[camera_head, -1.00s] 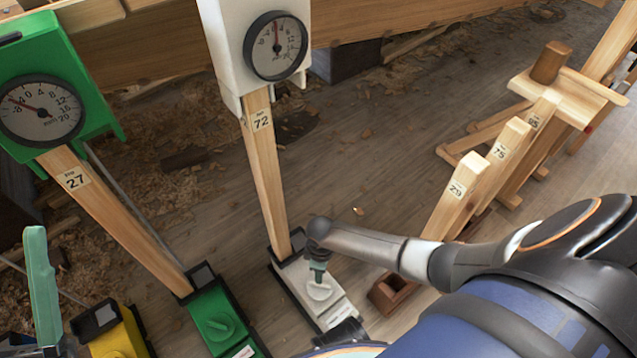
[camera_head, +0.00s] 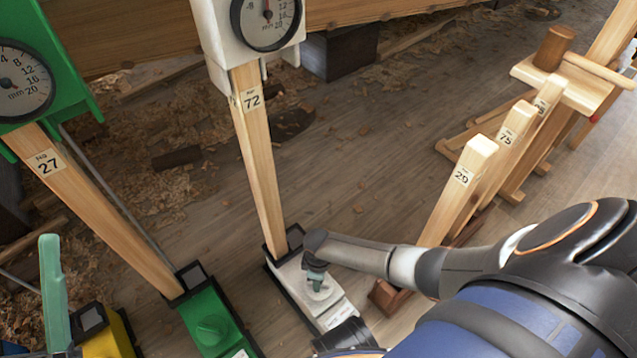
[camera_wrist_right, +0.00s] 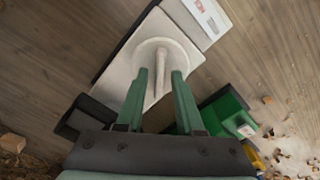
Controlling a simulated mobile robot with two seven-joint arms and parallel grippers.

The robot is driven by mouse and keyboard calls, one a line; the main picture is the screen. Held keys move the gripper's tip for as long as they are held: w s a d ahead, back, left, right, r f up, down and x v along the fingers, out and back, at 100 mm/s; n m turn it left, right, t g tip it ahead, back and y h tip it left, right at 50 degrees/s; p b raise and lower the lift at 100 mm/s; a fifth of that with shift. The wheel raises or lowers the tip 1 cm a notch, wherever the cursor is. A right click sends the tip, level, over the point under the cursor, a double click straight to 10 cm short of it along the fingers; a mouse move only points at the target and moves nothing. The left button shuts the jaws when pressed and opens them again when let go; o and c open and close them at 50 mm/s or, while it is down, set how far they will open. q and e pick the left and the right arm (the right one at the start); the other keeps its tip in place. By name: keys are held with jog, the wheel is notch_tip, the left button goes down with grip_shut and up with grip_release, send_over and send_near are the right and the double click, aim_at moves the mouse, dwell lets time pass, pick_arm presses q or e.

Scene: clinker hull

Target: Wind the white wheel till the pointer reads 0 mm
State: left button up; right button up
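The white wheel (camera_head: 319,291) is a round knob with a raised bar, on a white base on the floor. In the right wrist view the wheel (camera_wrist_right: 176,55) lies below my right gripper (camera_wrist_right: 162,77). Its two green fingers stand either side of the bar, with gaps showing. The white gauge (camera_head: 268,19) tops post 72; its pointer points roughly upward, but the dial's top is cut off, so I cannot read it exactly. One pale green finger of my left gripper (camera_head: 52,290) shows at the lower left, away from the white wheel.
A green gauge (camera_head: 22,82) on post 27 and its green wheel (camera_head: 212,330) stand to the left, with a yellow base (camera_head: 108,340) beyond. Shavings lie on the floor behind.

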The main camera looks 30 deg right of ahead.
grip_shut()
dwell(0.3)
jog(key=shift+n+p, duration=0.3)
jog(key=shift+o, duration=1)
grip_release()
jog(key=shift+r, duration=0.1)
